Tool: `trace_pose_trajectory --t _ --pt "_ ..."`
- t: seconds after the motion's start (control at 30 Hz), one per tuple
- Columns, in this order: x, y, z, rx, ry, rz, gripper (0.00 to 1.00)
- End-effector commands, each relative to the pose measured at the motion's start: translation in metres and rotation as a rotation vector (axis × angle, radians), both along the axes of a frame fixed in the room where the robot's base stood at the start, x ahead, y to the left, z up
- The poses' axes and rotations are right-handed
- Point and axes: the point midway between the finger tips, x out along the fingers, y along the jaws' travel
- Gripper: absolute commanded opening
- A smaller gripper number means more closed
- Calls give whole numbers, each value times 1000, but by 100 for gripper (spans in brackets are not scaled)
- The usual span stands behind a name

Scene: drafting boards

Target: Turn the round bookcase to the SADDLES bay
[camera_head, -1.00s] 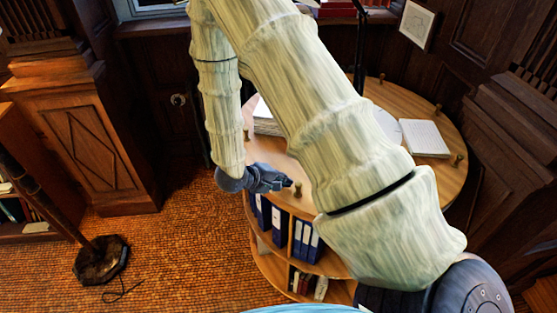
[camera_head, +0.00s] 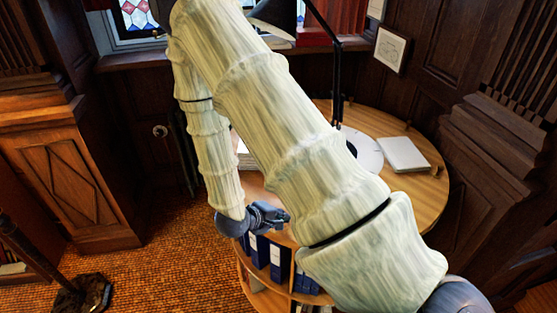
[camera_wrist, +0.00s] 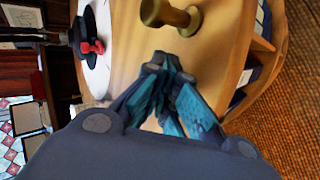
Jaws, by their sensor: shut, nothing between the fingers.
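The round bookcase (camera_head: 420,207) is a wooden drum with a flat top and brass knobs near its rim. Blue binders (camera_head: 279,262) stand in the bay on its near side. No bay label is readable, so I cannot tell which bay is SADDLES. My gripper (camera_head: 284,216) is at the near left rim of the top, its fingers shut and empty. In the wrist view the teal-padded fingertips (camera_wrist: 167,62) point at a brass knob (camera_wrist: 172,17) on the top. The knob lies just beyond them, apparently apart. My arm hides much of the bookcase's middle.
A white notebook (camera_head: 403,155), a pale disc (camera_head: 366,155) and a black lamp post (camera_head: 337,90) are on or behind the top. Dark panelling (camera_head: 490,165) stands close on the right. A floor stand base (camera_head: 82,294) is at lower left. Carpet (camera_head: 180,250) is open between.

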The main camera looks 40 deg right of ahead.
Motion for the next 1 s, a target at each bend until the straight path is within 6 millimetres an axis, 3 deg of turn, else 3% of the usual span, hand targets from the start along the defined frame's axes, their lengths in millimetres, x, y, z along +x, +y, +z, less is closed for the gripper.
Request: trace_pose_trajectory --t 0.6,1.0 --pt "-52 -18 -1 1 4 59 0" --pt "-54 -19 0 1 1 65 0"
